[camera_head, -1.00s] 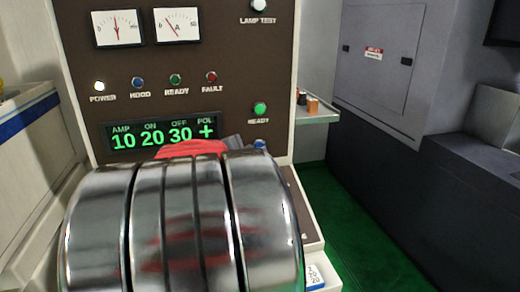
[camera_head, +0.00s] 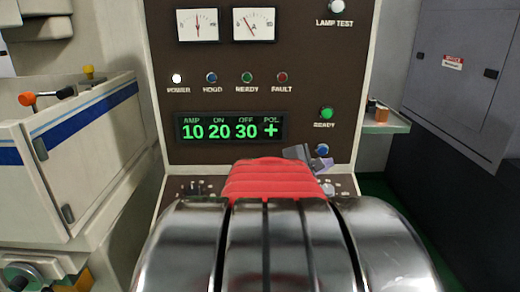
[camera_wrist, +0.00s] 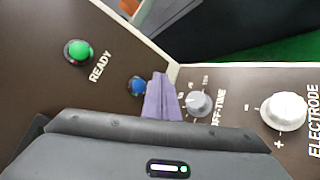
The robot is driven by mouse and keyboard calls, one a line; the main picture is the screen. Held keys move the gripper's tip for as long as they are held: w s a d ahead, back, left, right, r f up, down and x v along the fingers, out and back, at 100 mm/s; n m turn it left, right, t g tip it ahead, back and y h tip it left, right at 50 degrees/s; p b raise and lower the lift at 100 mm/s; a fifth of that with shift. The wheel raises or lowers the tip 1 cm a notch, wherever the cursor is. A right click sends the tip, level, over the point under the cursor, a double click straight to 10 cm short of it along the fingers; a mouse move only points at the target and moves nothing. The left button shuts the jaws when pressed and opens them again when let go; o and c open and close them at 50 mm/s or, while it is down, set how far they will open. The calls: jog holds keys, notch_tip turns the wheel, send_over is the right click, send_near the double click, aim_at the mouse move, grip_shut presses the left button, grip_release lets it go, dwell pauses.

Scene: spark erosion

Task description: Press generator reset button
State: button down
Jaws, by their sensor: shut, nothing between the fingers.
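A blue button (camera_head: 322,150) sits low on the right of the brown generator panel, below the green READY button (camera_head: 327,113). Its label is hidden, so I cannot read whether it says reset. In the wrist view the blue button (camera_wrist: 137,87) shows just left of my gripper's purple fingers. My gripper (camera_head: 318,162) is shut and empty, close in front of and slightly below the blue button. In the wrist view my gripper (camera_wrist: 163,97) overlaps the button's right edge; I cannot tell whether they touch.
An OFF-TIME knob (camera_wrist: 198,102) and an ELECTRODE knob (camera_wrist: 284,111) lie on the sloped console near the fingers. A lit display (camera_head: 231,130) is left of the button. A small shelf (camera_head: 388,125) stands right of the cabinet, a white tank (camera_head: 70,150) left.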

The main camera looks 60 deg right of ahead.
jog(key=shift+s+a, duration=0.55)
jog(key=shift+a, duration=0.3)
jog(key=shift+w, duration=0.1)
